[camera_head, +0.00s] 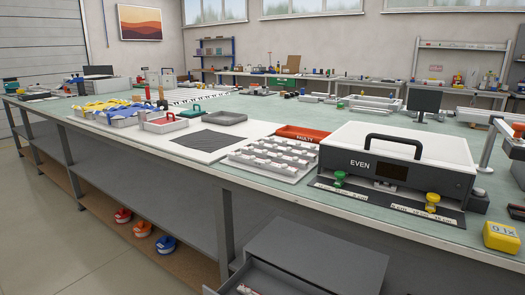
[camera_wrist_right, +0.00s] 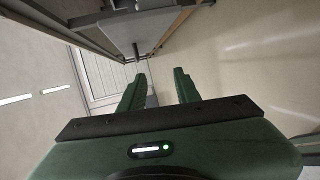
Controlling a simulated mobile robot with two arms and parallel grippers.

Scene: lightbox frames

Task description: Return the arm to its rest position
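My right gripper (camera_wrist_right: 160,76) shows in the right wrist view. Its two green fingers stand apart with nothing between them, so it is open and empty. A small green light glows on its body. It hangs clear of any object, with floor, wall and part of a bench frame behind it. Neither of my arms shows in the head view, and my left gripper is in no frame.
A long workbench (camera_head: 262,178) crosses the head view. On it are a box marked EVEN (camera_head: 396,160), a red FAULTY tray (camera_head: 302,133), and a white multi-slot tray (camera_head: 268,157). A grey drawer unit (camera_head: 318,255) with an open drawer stands in front. Floor at left is clear.

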